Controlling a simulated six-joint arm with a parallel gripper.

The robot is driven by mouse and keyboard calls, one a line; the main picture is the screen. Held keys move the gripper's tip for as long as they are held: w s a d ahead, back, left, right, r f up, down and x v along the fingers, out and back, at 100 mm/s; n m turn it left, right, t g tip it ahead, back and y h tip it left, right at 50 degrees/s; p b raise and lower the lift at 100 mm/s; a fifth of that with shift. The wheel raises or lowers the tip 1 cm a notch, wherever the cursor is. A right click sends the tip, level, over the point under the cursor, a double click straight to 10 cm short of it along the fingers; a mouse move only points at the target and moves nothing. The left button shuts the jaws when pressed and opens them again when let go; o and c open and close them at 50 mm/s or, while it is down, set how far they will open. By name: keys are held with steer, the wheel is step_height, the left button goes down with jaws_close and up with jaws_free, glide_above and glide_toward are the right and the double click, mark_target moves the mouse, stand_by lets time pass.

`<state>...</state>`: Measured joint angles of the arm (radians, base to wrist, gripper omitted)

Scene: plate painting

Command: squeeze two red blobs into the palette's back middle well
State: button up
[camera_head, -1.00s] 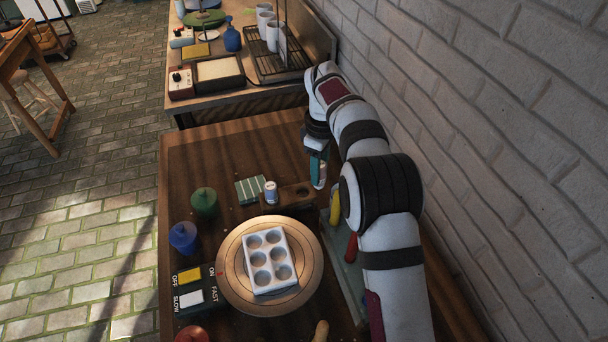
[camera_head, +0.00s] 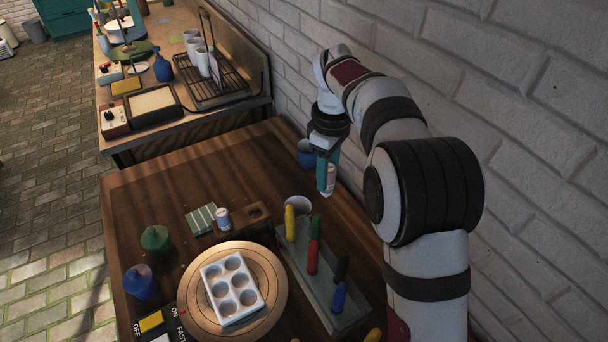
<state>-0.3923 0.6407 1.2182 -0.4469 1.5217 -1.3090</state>
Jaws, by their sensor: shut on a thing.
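My gripper (camera_head: 327,178) is shut on a small pale tube (camera_head: 329,186) and holds it above the table, right of the wooden rack (camera_head: 240,221). The tube's paint colour is too small to tell. The white palette (camera_head: 210,272) has two columns of wells and lies slightly turned on the round wooden turntable (camera_head: 275,301) at the lower middle. Its wells look empty, with no red visible. The gripper is up and to the right of the palette, well apart from it. Another white tube with a blue band (camera_head: 223,217) stands in the rack, beside an empty hole.
A grey tray (camera_head: 322,290) with yellow, red and blue-black handled tools lies right of the turntable. A white cup (camera_head: 297,206) and a blue cup (camera_head: 306,153) stand near the gripper. Green (camera_head: 156,240) and blue (camera_head: 140,282) lidded pots stand at left. The table's back left is clear.

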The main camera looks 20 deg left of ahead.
steer(key=s+d+r+m, duration=0.45)
steer(key=d+m, duration=0.25)
steer(key=d, duration=0.2)
steer(key=s+d+r+m, duration=0.4)
steer(key=s+d+m, duration=0.2)
steer(key=d+m, duration=0.25)
steer(key=s+a+f+n, duration=0.2)
steer(key=s+a+n, duration=0.1)
steer(key=a+n, duration=0.8)
steer(key=s+a+f+n, duration=0.2)
steer(key=s+a+n, duration=0.2)
steer(key=a+n, duration=0.65)
steer(key=s+a+f+n, duration=0.2)
steer(key=a+f+n, duration=0.2)
steer(key=a+f, duration=0.5)
steer(key=shift+s+f, duration=0.2)
steer(key=shift+f, duration=0.65)
